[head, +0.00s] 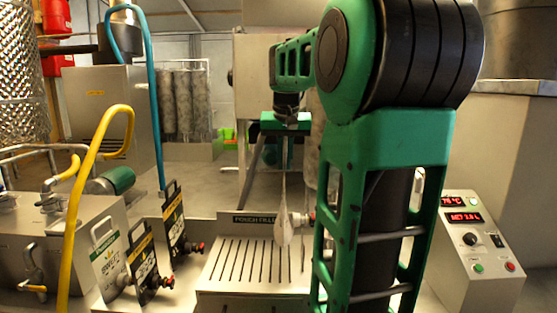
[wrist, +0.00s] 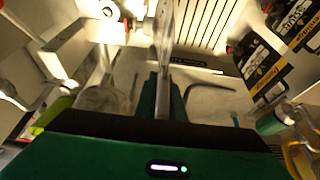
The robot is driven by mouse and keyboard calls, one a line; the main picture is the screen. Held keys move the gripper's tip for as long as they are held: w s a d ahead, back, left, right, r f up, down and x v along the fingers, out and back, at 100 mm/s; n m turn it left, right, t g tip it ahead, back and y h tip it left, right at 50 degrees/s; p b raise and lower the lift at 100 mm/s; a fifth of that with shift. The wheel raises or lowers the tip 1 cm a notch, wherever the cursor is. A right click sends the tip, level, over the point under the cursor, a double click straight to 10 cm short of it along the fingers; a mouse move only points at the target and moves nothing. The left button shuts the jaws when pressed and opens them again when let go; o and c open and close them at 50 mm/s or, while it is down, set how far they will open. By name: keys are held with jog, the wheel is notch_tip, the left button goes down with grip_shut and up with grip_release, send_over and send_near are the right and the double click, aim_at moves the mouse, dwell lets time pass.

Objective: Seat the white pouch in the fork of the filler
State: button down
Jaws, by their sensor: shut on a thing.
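My gripper (head: 287,138) is shut on the top of the white pouch (head: 284,228), which hangs edge-on below it, above or in front of the slotted grate. In the wrist view the green fingers (wrist: 163,98) close on the thin pale pouch (wrist: 165,40). A red-tipped spout shows at the pouch's right side in the head view. The filler (head: 250,219) carries a "POUCH FILL" label behind the grate (head: 228,262). My arm covers the filler's right part. I cannot make out the fork, nor whether the pouch touches it.
A yellow hose (head: 76,190) and blue hose (head: 156,110) rise at left. A control box (head: 472,260) with red displays stands at right.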

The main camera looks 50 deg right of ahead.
notch_tip(320, 180, down, 10)
jog(key=shift+r, duration=0.15)
dwell(1.4)
jog(key=shift+f, duration=0.65)
dwell(0.7)
jog(key=c, duration=1.8)
grip_release()
jog(key=shift+s, duration=0.1)
jog(key=shift+r, duration=0.1)
jog(key=v, duration=1)
jog(key=shift+r, duration=0.25)
jog(key=shift+s+a+f, duration=0.1)
